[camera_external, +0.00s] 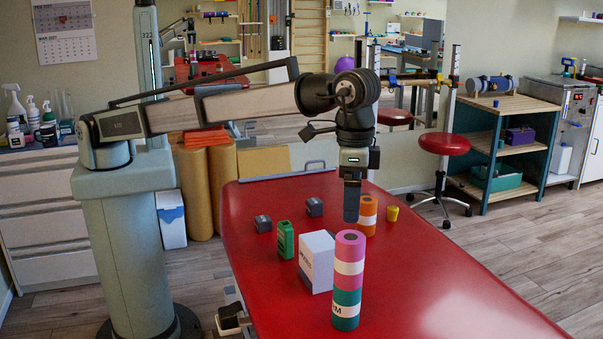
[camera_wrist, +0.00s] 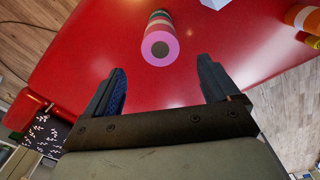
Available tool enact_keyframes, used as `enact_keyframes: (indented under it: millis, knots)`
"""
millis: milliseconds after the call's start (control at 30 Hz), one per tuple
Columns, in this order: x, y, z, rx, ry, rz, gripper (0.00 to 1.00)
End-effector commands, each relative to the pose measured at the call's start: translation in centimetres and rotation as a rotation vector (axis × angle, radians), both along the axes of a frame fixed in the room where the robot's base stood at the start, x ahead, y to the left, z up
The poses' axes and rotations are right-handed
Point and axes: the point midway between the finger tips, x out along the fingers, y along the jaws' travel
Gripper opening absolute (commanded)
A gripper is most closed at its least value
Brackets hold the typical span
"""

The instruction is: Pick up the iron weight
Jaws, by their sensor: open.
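I cannot tell whether both are weights. Neither shows clearly in the wrist view. My gripper (camera_external: 351,218) points down above the table, right of both blocks. In the wrist view my gripper (camera_wrist: 160,82) has its two fingers spread apart with nothing between them.
A pink, white and teal roll stack (camera_external: 348,280) stands nearest; the wrist view shows its top (camera_wrist: 160,48). A white box (camera_external: 317,262), green container (camera_external: 286,240), orange roll (camera_external: 368,215) and yellow cup (camera_external: 392,213) stand nearby. The red table's (camera_external: 440,270) right side is clear.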

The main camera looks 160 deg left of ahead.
Motion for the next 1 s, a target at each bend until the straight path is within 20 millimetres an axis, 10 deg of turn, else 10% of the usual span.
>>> enact_keyframes:
  millis: [367,567,800,1000]
  knots:
    - [-0.3,0.5,0.0,0.000,0.000,0.006,0.79]
    - [-3.7,5.3,-0.5,-0.002,0.004,0.068,0.79]
    - [-14.7,10.3,-3.6,-0.016,0.021,0.185,0.79]
    - [-27.3,9.2,-7.4,-0.031,0.035,0.282,0.79]
